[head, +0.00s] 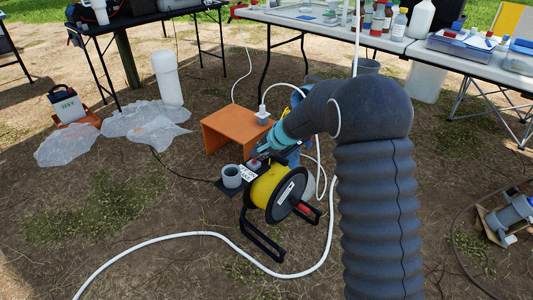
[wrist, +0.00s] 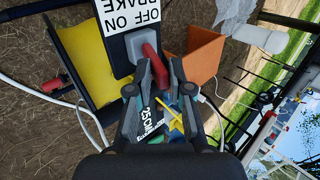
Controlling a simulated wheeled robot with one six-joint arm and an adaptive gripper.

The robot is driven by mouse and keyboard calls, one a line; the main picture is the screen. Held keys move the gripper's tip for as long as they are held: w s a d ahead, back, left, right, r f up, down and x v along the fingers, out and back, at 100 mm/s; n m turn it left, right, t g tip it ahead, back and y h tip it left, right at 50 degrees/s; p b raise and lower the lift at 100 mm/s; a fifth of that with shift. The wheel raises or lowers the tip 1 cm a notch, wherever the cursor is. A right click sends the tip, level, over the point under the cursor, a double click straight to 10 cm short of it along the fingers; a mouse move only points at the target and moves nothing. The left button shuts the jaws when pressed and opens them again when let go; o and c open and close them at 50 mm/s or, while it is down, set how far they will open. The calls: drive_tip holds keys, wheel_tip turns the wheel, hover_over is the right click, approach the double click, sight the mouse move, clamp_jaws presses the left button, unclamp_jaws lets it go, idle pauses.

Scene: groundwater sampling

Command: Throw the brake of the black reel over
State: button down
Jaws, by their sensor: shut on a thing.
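The black reel (head: 288,195) with its yellow drum (head: 268,186) stands on a black frame on the ground in the head view. The yellow drum also shows in the wrist view (wrist: 88,62). The brake's red lever (wrist: 151,53) rises from a grey block (wrist: 136,36) beside a white label (wrist: 126,14) reading BRAKE, OFF and ON. The lever leans to the right in the wrist view, on the OFF side of the label. My gripper (wrist: 160,68) is shut on the red lever, whose end lies between the fingers. In the head view the fingers are small and partly hidden.
An orange stand (head: 229,128) is just behind the reel. A grey cup (head: 231,177) sits beside the brake. A white hose (head: 190,235) curves over the ground in front. Tables with bottles (head: 398,24) stand at the back right.

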drive_tip(key=shift+w+a+r, duration=0.15)
drive_tip(key=shift+a+r, duration=0.05)
drive_tip(key=shift+a, duration=0.1)
drive_tip(key=c, duration=1.9)
unclamp_jaws()
drive_tip(key=shift+w+a+r+g+h, duration=0.35)
drive_tip(key=shift+w+a+g+h, duration=0.3)
drive_tip(key=shift+a+h, duration=0.2)
drive_tip(key=o, duration=0.7)
drive_tip(key=shift+o, duration=0.4)
drive_tip(key=shift+a, duration=0.15)
drive_tip(key=shift+f, duration=0.1)
drive_tip(key=shift+d, duration=0.2)
